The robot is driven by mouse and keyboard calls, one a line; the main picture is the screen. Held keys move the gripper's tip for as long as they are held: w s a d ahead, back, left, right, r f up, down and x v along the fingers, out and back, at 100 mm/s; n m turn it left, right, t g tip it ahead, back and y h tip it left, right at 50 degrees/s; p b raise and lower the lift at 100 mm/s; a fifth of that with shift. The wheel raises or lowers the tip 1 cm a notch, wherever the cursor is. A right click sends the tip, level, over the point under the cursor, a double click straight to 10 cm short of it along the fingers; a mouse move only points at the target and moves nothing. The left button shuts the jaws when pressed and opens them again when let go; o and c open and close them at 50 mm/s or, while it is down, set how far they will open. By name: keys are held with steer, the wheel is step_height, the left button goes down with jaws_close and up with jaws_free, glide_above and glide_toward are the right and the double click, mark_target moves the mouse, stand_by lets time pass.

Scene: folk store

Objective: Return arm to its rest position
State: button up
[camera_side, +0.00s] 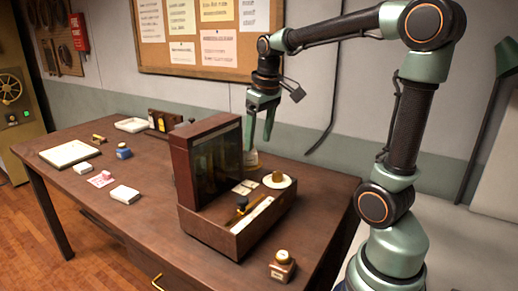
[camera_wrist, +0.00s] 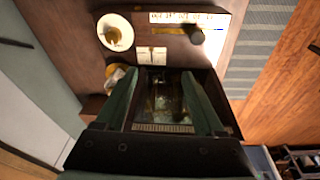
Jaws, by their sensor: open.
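My gripper (camera_side: 260,122) hangs from my raised arm in the side view, fingers pointing down and apart, with nothing between them. It appears above and beside the dark wooden case (camera_side: 207,130) with a glass front; I cannot tell the exact gap. In the wrist view my gripper's two green fingers (camera_wrist: 163,100) are spread, with the glass-fronted case (camera_wrist: 165,104) behind and between them. The case stands on the brown table (camera_side: 130,213).
A white-edged tray (camera_side: 69,153), a blue ink pot (camera_side: 123,151) and small white boxes (camera_side: 125,194) lie to the left. A cork board (camera_side: 205,70) hangs on the wall behind. The table's front left is clear.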

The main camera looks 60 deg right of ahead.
steer(key=s+a+f+n+t, duration=0.1)
steer(key=s+a, duration=0.5)
steer(key=a, duration=0.6)
steer(key=shift+a+f+n+t+y, duration=0.35)
steer(key=shift+f+t+y, duration=0.1)
steer(key=shift+t, duration=0.85)
